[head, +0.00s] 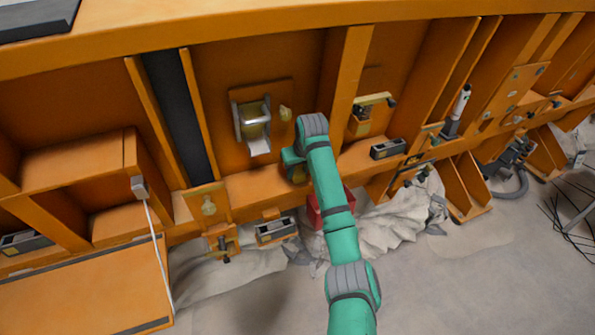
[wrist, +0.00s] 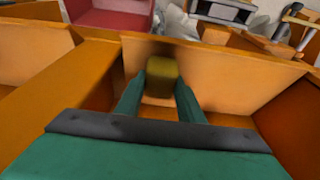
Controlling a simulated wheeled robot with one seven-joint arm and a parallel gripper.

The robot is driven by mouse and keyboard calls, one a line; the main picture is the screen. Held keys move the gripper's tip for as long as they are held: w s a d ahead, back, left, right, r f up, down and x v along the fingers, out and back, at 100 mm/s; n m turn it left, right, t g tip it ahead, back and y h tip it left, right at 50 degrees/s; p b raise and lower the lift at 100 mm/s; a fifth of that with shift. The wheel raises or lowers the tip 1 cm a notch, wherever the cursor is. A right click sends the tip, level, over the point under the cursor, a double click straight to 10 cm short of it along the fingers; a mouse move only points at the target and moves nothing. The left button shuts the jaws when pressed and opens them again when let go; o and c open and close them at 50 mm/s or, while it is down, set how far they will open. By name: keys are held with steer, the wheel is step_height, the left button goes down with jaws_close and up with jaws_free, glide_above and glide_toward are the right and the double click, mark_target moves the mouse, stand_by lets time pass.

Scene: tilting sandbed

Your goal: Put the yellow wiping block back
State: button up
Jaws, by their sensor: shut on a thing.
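The yellow wiping block (wrist: 161,70) is between the two green fingers of my gripper (wrist: 160,88) in the wrist view. The gripper is shut on it. Behind the block in that view is an orange panel (wrist: 225,75); I cannot tell whether the block touches it. In the head view my green arm reaches up to the orange side of the sandbed, and my gripper (head: 294,166) is low against it, below the paper roll holder. The block is mostly hidden there by my wrist.
A paper roll holder (head: 254,120) is on the panel above my gripper. A red bin (head: 313,211) stands below, partly behind my arm. Upright orange ribs (head: 347,80) stand on both sides. A yellow-topped fitting (head: 371,103) is to the right. Pale crumpled cloth (head: 390,232) lies below.

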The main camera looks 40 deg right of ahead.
steer(key=o, duration=1)
steer(key=shift+f, duration=0.1)
steer(key=shift+c, duration=0.2)
steer(key=shift+r, duration=0.5)
steer(key=v, duration=1.1)
steer(key=shift+s, duration=0.3)
